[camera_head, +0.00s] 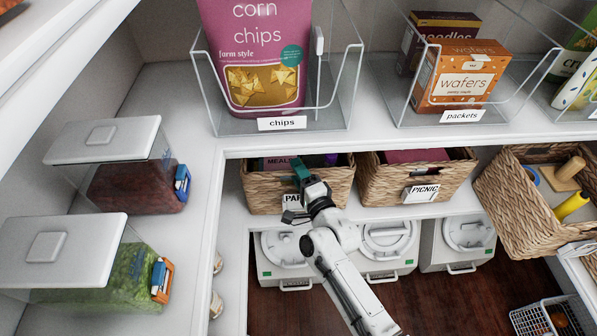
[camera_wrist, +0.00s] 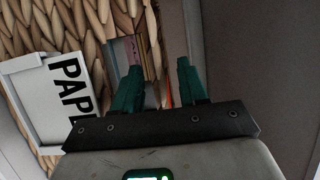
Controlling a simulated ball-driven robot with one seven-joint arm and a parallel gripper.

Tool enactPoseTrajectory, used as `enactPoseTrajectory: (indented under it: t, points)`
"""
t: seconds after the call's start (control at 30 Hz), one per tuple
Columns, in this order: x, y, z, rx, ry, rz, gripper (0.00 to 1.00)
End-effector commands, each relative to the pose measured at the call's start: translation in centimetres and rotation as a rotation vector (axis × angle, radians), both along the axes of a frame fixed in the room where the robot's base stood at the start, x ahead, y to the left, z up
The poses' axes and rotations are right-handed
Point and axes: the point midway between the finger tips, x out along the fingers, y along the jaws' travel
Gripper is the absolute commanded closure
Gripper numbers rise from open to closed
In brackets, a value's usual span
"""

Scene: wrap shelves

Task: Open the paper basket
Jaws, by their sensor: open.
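The paper basket (camera_head: 262,196) is a woven wicker basket on the lower shelf, pushed in under the upper shelf. Its white label (camera_head: 292,199) is partly covered by my gripper; in the wrist view the label (camera_wrist: 45,100) reads sideways, "PAP". My gripper (camera_head: 302,170) is at the basket's front, near its top rim, with green fingers. In the wrist view my gripper (camera_wrist: 158,75) is open, with the wicker rim and some basket contents showing beyond and between the fingers. I cannot tell whether a finger touches the wicker.
The picnic basket (camera_head: 385,185) stands close on the right. Another wicker basket (camera_head: 510,215) at the far right is pulled out and tilted. White lidded bins (camera_head: 385,240) stand below. The upper shelf holds a clear chips bin (camera_head: 340,90). Clear lidded boxes (camera_head: 110,140) stand on the left shelf.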

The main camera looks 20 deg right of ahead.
Motion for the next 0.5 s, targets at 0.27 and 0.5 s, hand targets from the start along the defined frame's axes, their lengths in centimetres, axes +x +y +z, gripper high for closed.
enactPoseTrajectory:
  t: [0.27,0.5]
  points:
    - [0.01,0.02,-0.01,0.000,0.000,0.000,0.63]
    - [0.00,0.02,-0.02,0.000,0.000,0.000,0.86]
